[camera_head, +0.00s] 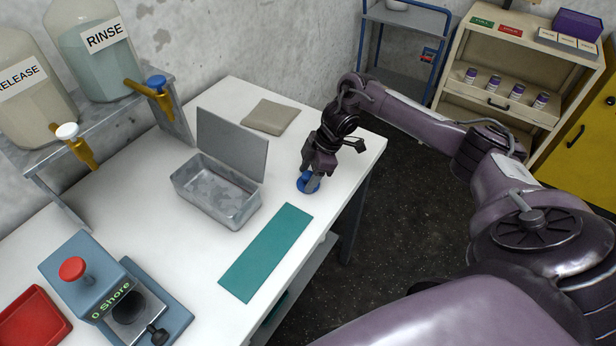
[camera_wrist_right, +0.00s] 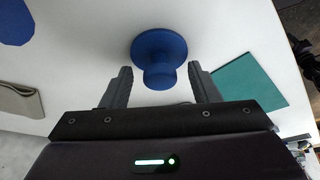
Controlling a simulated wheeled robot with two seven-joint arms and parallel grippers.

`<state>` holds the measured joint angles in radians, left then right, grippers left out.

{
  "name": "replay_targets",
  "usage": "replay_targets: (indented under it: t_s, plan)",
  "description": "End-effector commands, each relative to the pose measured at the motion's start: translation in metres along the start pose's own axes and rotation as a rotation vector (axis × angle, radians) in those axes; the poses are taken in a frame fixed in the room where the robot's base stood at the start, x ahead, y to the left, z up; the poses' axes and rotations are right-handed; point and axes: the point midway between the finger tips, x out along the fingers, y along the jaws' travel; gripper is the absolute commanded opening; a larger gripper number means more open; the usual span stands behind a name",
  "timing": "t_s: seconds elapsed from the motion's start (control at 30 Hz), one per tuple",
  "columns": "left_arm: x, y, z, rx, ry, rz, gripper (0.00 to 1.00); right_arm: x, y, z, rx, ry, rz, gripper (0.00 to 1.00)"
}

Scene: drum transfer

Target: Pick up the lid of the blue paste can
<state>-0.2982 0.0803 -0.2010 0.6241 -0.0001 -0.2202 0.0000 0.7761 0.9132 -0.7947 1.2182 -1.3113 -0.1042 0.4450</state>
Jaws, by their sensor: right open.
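A blue lid (camera_head: 305,187) with a knob lies low at the right part of the white table, partly hidden by my gripper. In the right wrist view the blue lid (camera_wrist_right: 158,48) shows as a round disc with its knob pointing towards me. My right gripper (camera_head: 313,178) is over it, pointing down. In the wrist view the open fingers of my right gripper (camera_wrist_right: 161,82) stand on either side of the knob, with gaps. I cannot tell whether a can is under the lid. My left gripper is not in view.
A teal mat (camera_head: 265,252) and a grey metal box (camera_head: 215,190) with its cover raised lie left of the gripper. A folded cloth (camera_head: 269,116) lies behind. Another blue thing (camera_wrist_right: 15,20) shows at the wrist view's upper left. The table's right edge is close to the gripper.

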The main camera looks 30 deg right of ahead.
Motion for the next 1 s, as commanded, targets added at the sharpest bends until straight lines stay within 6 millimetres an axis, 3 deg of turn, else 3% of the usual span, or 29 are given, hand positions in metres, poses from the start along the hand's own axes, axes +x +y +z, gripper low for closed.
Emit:
replay_targets:
  t_s: [0.27, 0.63, 1.0]
  plan:
    - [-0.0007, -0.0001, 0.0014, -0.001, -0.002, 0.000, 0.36, 0.0054, 0.0000, 0.0004, -0.001, -0.001, 0.001, 0.55]
    - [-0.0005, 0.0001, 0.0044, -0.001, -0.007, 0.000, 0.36, 0.0049, 0.0001, 0.0003, -0.001, 0.000, 0.001, 0.08]
    - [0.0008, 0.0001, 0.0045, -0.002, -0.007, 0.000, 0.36, -0.0001, 0.0008, -0.0020, -0.001, 0.001, 0.003, 0.08]
